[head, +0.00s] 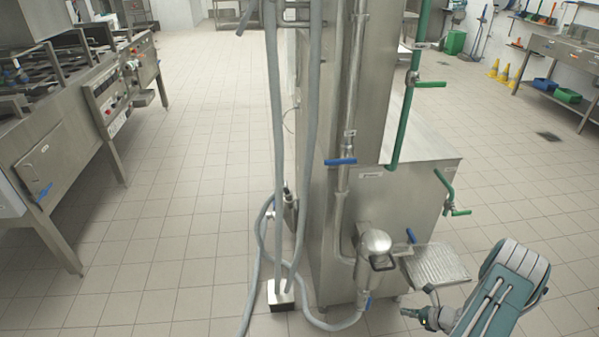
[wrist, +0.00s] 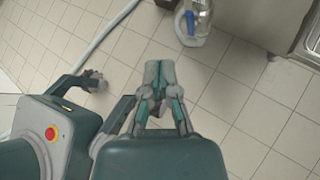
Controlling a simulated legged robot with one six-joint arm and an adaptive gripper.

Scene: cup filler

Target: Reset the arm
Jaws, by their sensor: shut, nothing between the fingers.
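My gripper (head: 404,312) is low at the bottom right of the head view, in front of the steel machine (head: 325,215) and below its tray. In the wrist view, my gripper (wrist: 160,68) has its fingertips together, with nothing between them, above the tiled floor. My green and grey arm is folded at the lower right of the head view. No cup shows in either view.
A small drip tray (head: 435,268) juts from the machine beside a spout unit (head: 375,243). Grey hoses (head: 275,150) run down to the floor at its left. A stove (head: 75,120) stands at the left. Open tiled floor (head: 185,200) lies between.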

